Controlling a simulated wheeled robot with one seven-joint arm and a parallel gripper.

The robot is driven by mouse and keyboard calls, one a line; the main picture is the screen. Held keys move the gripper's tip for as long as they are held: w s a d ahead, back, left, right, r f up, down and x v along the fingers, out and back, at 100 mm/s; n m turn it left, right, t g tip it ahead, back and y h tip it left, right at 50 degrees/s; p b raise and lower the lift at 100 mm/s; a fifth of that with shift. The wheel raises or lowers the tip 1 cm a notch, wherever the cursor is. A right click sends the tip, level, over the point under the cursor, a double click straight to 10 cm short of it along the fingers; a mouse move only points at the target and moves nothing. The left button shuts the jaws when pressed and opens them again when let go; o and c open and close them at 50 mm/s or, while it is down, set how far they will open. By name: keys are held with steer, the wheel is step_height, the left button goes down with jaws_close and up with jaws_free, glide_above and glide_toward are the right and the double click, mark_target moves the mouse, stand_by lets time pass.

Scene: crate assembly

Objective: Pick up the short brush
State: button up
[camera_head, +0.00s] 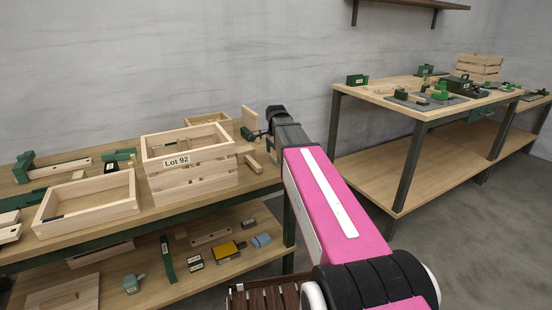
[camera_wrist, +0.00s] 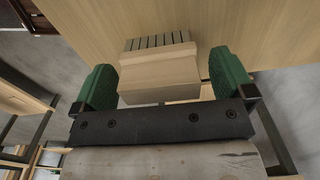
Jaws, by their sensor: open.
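My gripper (camera_wrist: 161,62) is open over the bench top, with one green finger on each side of a pale wooden block. This block (camera_wrist: 158,68) has a row of dark slits along its far face and a stepped body. It may be the short brush, but I cannot see bristles clearly. In the head view my gripper (camera_head: 259,134) is at the right end of the bench, beside a small pale wooden piece (camera_head: 252,162).
The slatted crate marked Lot 92 (camera_head: 193,183) stands just left of my gripper. An open wooden box (camera_head: 88,203) and green tools lie further left. An upright wooden piece (camera_head: 250,118) stands behind my gripper. The bench's right edge is close.

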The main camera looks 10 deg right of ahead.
steer(key=shift+f, duration=0.95)
steer(key=c, duration=1)
steer(key=shift+o, duration=0.2)
steer(key=shift+r, duration=0.1)
steer(key=shift+r, duration=0.4)
step_height(320, 180, up, 3)
steer(key=shift+r, duration=0.2)
steer(key=a+r, duration=0.2)
steer(key=a, duration=0.1)
steer(key=w+a+r, duration=0.1)
steer(key=a+r, duration=0.1)
steer(key=a, duration=0.2)
steer(key=w+a+r, duration=0.1)
steer(key=a+r, duration=0.1)
steer(key=a, duration=0.2)
steer(key=shift+w+a+r, duration=0.1)
steer(key=shift+a+r, duration=0.1)
steer(key=shift+r, duration=0.15)
